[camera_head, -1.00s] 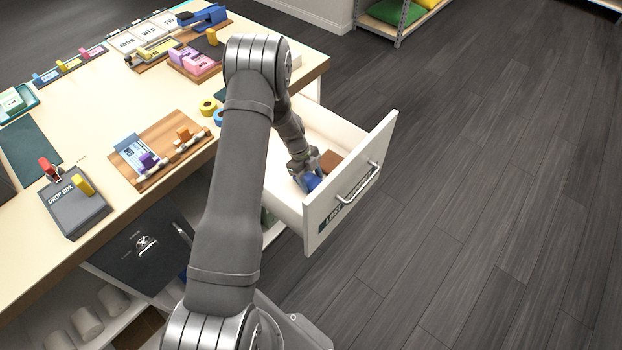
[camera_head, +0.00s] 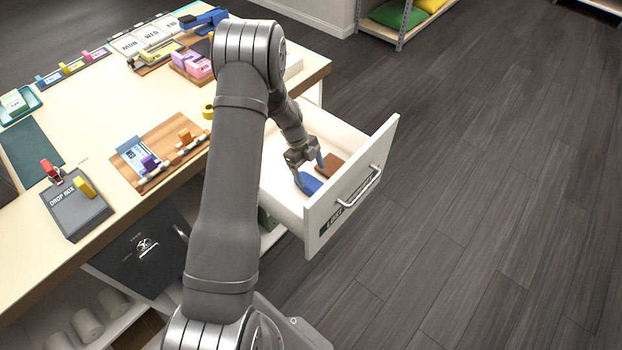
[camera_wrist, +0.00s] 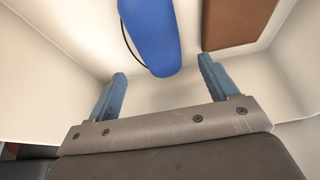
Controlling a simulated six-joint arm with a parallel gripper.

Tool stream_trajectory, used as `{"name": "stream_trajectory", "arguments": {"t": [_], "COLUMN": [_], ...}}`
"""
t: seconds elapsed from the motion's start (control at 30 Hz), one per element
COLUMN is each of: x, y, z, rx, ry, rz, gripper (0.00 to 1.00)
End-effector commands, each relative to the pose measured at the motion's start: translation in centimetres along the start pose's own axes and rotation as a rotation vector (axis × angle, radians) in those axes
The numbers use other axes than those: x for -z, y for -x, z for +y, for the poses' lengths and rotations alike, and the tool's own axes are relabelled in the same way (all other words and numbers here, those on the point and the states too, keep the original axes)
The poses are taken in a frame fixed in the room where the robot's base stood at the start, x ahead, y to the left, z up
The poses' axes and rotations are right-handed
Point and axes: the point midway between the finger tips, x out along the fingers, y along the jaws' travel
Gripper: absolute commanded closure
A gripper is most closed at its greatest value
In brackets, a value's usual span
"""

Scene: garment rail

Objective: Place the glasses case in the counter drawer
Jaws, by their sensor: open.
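The blue glasses case (camera_head: 309,184) lies inside the open counter drawer (camera_head: 351,188), on its floor near the front. In the wrist view the case (camera_wrist: 152,34) is a rounded blue shape with a dark line along its left side. My gripper (camera_head: 308,166) is just above the case in the drawer. In the wrist view its two blue fingertips (camera_wrist: 162,82) are spread wide, with nothing between them. The case lies beyond the fingertips, apart from them. Part of the case is hidden by my gripper in the head view.
A brown flat item (camera_head: 329,165) lies in the drawer beside the case, and it also shows in the wrist view (camera_wrist: 235,20). The drawer front has a metal handle (camera_head: 360,190). The counter (camera_head: 90,110) holds a drop box (camera_head: 76,204) and a wooden board (camera_head: 158,152).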

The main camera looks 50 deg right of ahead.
Motion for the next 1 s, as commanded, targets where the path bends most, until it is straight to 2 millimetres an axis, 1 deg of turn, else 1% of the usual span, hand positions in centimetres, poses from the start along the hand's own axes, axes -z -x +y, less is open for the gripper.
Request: {"name": "stream_trajectory", "arguments": {"t": [0.03,0.2,0.3,0.4,0.77,0.87,1.0], "x": [0.3,1.2,1.5,1.6,1.5,1.2,0.4], "y": [1.0,2.9,3.6,3.8,3.6,2.8,0.9], "z": [-0.1,0.0,0.0,0.0,0.0,0.0,0.1], "rx": [0.003,0.001,0.0,-0.001,-0.001,-0.002,-0.002], "ry": [-0.001,-0.001,-0.001,0.0,0.0,0.001,0.002], "rz": [-0.002,-0.001,0.0,0.0,0.0,0.001,0.002], "gripper": [0.21,0.21,0.21,0.21,0.21,0.21,0.21]}}
